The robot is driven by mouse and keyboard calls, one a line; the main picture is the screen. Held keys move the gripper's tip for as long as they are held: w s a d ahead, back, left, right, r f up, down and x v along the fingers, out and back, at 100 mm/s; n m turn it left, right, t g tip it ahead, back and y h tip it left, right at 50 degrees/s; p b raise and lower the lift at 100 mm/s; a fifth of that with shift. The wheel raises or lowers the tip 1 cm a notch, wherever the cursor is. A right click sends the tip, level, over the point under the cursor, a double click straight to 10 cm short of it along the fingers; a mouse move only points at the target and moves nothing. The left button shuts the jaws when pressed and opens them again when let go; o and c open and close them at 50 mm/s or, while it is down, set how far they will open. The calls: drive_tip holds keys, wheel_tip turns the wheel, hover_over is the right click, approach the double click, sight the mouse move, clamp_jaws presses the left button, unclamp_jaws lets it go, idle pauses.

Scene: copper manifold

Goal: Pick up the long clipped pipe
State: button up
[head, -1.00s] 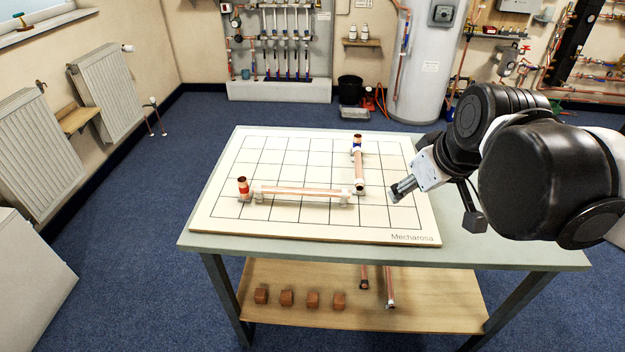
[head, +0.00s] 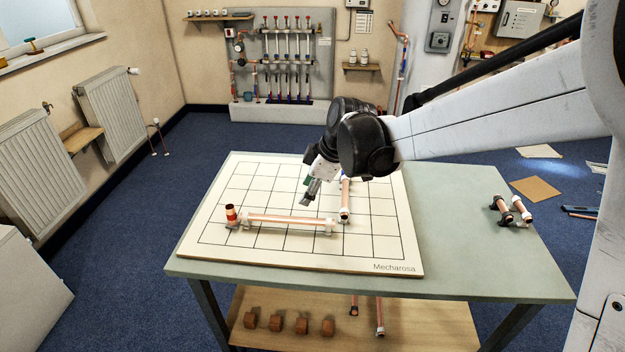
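A long copper pipe (head: 285,220) with white clips at its ends lies left to right on the gridded white board (head: 300,257). A copper fitting with a red band (head: 231,213) stands upright at its left end. A second copper pipe (head: 346,194) runs away from me near the long pipe's right end; my arm hides its far part. My gripper (head: 306,200) points down over the board, just behind the right half of the long pipe and apparently above board level. Its fingers are too small to tell open from shut. No held thing shows.
The board sits on a green-grey table (head: 455,235). Short pipe pieces (head: 512,209) lie at the table's right; the top between them and the board is clear. The shelf below (head: 420,325) holds several copper blocks (head: 275,322) and two pipes (head: 380,318).

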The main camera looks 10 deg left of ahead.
sight(288, 218)
drive_tip(key=shift+n, duration=0.3)
drive_tip(key=x, duration=0.9)
drive_tip(key=shift+a+r, duration=0.15)
drive_tip(key=shift+a, duration=0.15)
drive_tip(key=shift+s+b+x, duration=0.15)
drive_tip(key=shift+x, duration=0.85)
drive_tip(key=shift+s+b+x, duration=0.15)
drive_tip(key=shift+s+x, duration=0.05)
drive_tip(key=shift+x, duration=0.85)
drive_tip(key=shift+s+b+x, duration=0.15)
drive_tip(key=shift+x, duration=0.85)
clamp_jaws()
